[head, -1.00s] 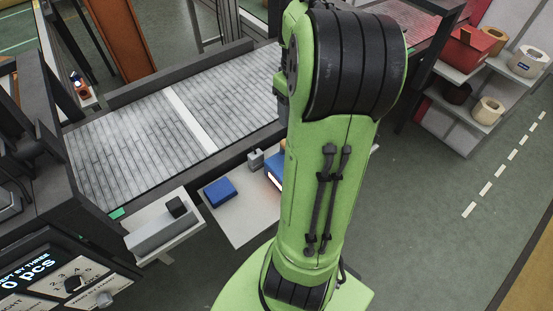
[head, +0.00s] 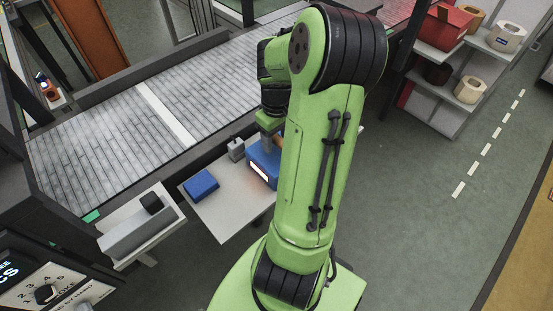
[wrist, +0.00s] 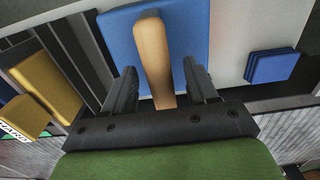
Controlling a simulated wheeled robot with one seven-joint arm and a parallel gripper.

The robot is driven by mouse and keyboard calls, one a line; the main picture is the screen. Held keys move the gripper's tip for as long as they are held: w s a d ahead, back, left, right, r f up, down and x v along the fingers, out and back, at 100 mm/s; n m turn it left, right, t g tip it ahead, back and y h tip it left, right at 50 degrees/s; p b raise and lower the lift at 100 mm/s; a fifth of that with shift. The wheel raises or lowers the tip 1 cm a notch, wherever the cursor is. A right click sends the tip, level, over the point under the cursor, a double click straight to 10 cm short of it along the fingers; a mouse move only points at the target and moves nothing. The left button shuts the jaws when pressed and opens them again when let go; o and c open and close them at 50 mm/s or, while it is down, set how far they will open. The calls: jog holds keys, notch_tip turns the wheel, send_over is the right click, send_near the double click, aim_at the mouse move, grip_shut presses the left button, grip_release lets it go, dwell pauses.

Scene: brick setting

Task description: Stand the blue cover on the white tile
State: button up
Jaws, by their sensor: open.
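The blue cover (head: 262,163) stands on a white table with a bright lit panel in its near side. In the wrist view it is a blue panel (wrist: 190,35) with a wooden handle (wrist: 152,50) on it. My gripper (wrist: 160,82) is open, with one finger on each side of the handle. I cannot tell whether the fingers touch it. In the head view my gripper (head: 269,132) is just above the cover, partly hidden by my arm. I cannot make out the white tile for certain; a white band (head: 166,115) crosses the grey slatted conveyor.
A flat blue block (head: 201,184) lies left of the cover on the white table (head: 222,218). A small grey block (head: 236,150) stands close behind. The conveyor (head: 105,135) runs behind the table. Yellow blocks (wrist: 45,85) show in the wrist view. A shelf (head: 440,90) stands right.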

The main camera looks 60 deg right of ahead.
jog(key=shift+c, duration=0.3)
grip_shut()
jog(key=shift+w+r, duration=0.1)
jog(key=shift+r, duration=0.05)
dwell(0.9)
